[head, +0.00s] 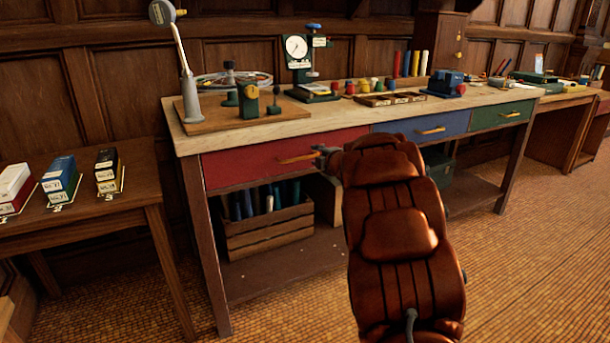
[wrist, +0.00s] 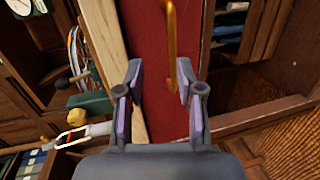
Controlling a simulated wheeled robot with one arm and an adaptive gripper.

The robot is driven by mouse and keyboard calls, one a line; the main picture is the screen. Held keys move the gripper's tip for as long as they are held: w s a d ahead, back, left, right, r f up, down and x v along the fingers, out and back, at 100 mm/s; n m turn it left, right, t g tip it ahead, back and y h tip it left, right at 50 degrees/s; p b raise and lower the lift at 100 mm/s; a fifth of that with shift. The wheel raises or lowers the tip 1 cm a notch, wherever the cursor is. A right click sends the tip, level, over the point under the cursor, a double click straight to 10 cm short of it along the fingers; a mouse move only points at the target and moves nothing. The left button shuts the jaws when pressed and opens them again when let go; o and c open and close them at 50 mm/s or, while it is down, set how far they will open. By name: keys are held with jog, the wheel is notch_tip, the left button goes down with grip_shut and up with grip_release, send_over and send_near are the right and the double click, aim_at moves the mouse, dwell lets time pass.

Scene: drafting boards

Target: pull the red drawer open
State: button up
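The red drawer (head: 250,165) is the left one of three in the workbench, and its front looks flush with the bench. My gripper (head: 322,152) is at the right end of this handle, partly hidden by my arm. In the wrist view my gripper (wrist: 160,85) is open, with the red drawer front (wrist: 140,55) ahead of it. The handle (wrist: 170,45) reaches down to the right finger, whose tip overlaps its near end. I cannot tell whether they touch.
A blue drawer (head: 420,128) and a green drawer (head: 500,115) are further right. A wooden crate (head: 268,235) stands on the lower shelf under the red drawer. A side table (head: 90,215) with boxes is at left. The floor (head: 250,315) in front is clear.

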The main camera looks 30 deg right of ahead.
aim_at(306, 157)
jog(key=shift+n+y, duration=0.5)
jog(key=shift+n, duration=0.1)
jog(key=x, duration=0.2)
jog(key=f+x, duration=0.1)
jog(key=x, duration=0.2)
jog(key=b+x, duration=0.1)
jog(key=x, duration=0.1)
jog(key=shift+f, duration=0.4)
jog(key=shift+w, duration=0.7)
grip_shut()
